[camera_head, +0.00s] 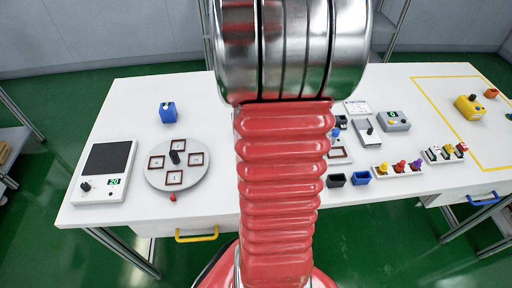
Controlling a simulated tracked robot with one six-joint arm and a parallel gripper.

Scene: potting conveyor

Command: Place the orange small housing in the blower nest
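A small orange piece (491,93), which looks like the orange small housing, lies inside the yellow-outlined area at the far right of the white table. I cannot tell for sure which fixture is the blower nest. A red-framed white plate (340,152) shows partly behind my arm at the table's middle. My arm's red sleeve and metal joint fill the centre of the view. My gripper is out of view, so I cannot see whether it is open or holds anything.
Left on the table (125,128) are a blue box (168,112), a round dial plate (178,162) and a scale (105,170). Right of my arm are grey boxes (393,121), small bins (361,178) and coloured-piece racks (398,170). A yellow block (469,107) sits near the orange piece.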

